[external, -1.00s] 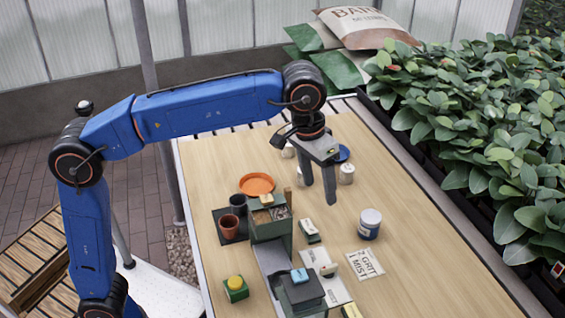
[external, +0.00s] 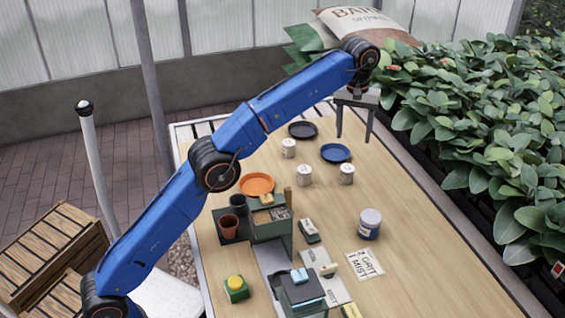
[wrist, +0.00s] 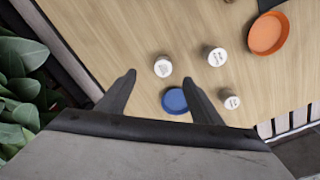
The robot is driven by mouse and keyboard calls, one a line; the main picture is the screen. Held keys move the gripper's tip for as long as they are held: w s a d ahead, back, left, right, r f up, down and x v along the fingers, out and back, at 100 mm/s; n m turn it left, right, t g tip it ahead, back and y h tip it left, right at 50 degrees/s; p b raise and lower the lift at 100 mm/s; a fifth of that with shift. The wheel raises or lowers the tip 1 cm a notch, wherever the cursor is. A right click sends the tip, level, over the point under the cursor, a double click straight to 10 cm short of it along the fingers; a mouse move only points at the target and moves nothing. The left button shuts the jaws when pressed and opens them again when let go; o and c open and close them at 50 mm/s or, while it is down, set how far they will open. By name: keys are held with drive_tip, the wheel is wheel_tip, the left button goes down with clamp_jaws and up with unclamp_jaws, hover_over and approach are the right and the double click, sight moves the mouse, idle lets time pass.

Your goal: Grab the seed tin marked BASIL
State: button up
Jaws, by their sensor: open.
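Three small white tins stand upright on the table: a right one (external: 346,174), a middle one (external: 304,175) and a back left one (external: 289,149). In the wrist view they are the tin near the fingertips (wrist: 163,67), another beside it (wrist: 216,57) and one lower right (wrist: 231,101). Their lids carry small dark marks too small to read, so I cannot tell which is BASIL. My gripper (external: 355,139) is open and empty, above the far right part of the table, behind the tins. Its fingers also show in the wrist view (wrist: 158,76).
A blue saucer (external: 335,153) and a dark saucer (external: 302,130) lie near the tins. An orange saucer (external: 257,184), pots and a green divided box (external: 268,230) stand left. A white and blue jar (external: 369,224) stands right. Leafy plants (external: 480,130) border the right edge.

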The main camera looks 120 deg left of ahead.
sight(349, 167)
drive_tip(key=shift+n, duration=0.3)
drive_tip(key=a+f, duration=0.1)
drive_tip(key=f, duration=1.1)
drive_tip(key=s+a+f, duration=0.1)
drive_tip(key=f, duration=0.5)
drive_tip(key=shift+s+a+f, duration=0.1)
drive_tip(key=shift+a+f, duration=0.2)
drive_tip(key=c, duration=1.2)
